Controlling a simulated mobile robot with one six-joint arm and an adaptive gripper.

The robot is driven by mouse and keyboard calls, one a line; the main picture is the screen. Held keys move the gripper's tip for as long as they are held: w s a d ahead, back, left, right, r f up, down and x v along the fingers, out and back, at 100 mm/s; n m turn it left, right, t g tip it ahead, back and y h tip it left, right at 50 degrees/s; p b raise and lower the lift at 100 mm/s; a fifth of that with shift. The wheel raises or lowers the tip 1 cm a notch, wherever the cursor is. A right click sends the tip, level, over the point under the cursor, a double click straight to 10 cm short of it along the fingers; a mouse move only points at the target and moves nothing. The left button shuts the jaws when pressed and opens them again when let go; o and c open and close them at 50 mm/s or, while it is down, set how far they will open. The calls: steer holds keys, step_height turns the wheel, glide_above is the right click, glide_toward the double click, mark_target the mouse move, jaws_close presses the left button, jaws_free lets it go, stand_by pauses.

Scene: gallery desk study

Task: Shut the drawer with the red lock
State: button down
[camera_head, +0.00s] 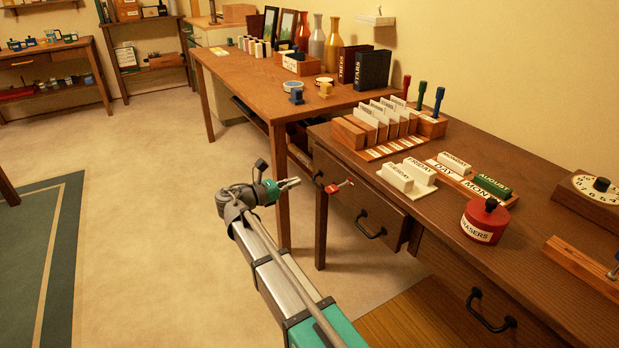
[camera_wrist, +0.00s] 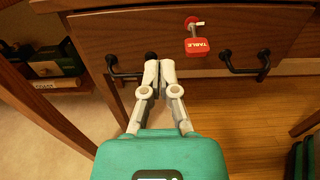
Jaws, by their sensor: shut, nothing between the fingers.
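The drawer (camera_head: 352,203) is at the left end of the wooden desk. Its front stands proud of the desk, so it is partly open. It has two black handles and a red lock (camera_head: 338,186) between them. In the wrist view the drawer front (camera_wrist: 120,35) fills the top, with the red lock's tag (camera_wrist: 196,46) reading "TABLE". My gripper (camera_head: 292,183) is shut and empty, left of the drawer front. In the wrist view its fingertips (camera_wrist: 160,64) are together just right of the left handle (camera_wrist: 125,66); I cannot tell whether they touch the drawer.
The desktop (camera_head: 450,145) bears card files, word blocks, stamps and a red eraser pot (camera_head: 486,220). Another drawer handle (camera_head: 488,312) is at lower right. A second table (camera_head: 270,85) stands behind, its leg near my gripper. Open floor (camera_head: 150,190) lies left.

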mark_target(340, 167)
steer(key=x, duration=1.3)
steer(key=shift+w+d, duration=0.2)
steer(key=shift+w, duration=0.15)
